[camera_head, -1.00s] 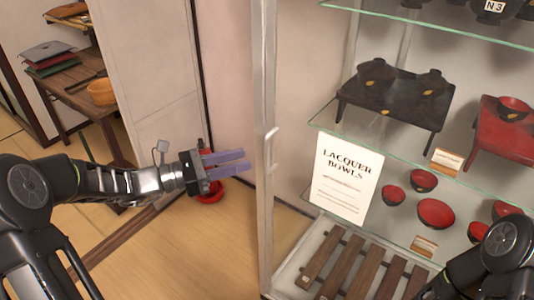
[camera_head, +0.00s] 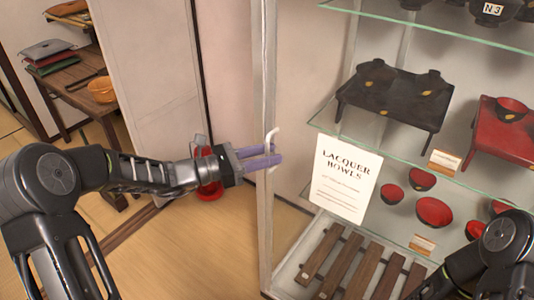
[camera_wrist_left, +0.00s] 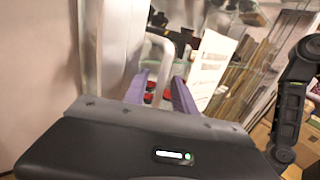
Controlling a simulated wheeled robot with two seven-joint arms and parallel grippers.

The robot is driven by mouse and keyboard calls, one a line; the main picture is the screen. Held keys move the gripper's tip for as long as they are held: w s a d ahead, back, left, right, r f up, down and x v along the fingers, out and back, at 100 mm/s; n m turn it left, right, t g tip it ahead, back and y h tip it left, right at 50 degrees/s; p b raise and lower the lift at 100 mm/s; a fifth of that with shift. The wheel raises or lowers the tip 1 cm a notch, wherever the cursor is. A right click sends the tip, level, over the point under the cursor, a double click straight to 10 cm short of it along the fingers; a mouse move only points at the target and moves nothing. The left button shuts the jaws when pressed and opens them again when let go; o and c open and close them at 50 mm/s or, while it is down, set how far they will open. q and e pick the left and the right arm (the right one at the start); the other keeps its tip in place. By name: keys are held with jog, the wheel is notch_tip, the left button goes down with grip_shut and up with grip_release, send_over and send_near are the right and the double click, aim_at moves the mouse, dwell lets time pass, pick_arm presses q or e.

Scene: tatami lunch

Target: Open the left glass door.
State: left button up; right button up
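The display cabinet's pale vertical frame (camera_head: 265,225) stands right of centre in the head view, with a light curved handle (camera_head: 273,137) on it. The glass itself is hard to make out, so I cannot tell whether the left door is ajar. My left gripper (camera_head: 262,156) is at the handle's height, its purple fingers reaching the handle. In the left wrist view the gripper (camera_wrist_left: 160,90) is open and the handle (camera_wrist_left: 158,62) shows between the two fingers, without visible clamping. My right arm shows at the lower right; its gripper is out of view.
Behind the glass are a black table (camera_head: 392,97), red bowls (camera_head: 434,211), a "Lacquer Bowls" sign (camera_head: 343,178) and wooden slats (camera_head: 345,266). A red object (camera_head: 210,188) stands on the floor behind my left wrist.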

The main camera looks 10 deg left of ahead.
pick_arm(q)
jog(key=shift+c, duration=0.4)
grip_shut()
dwell(0.9)
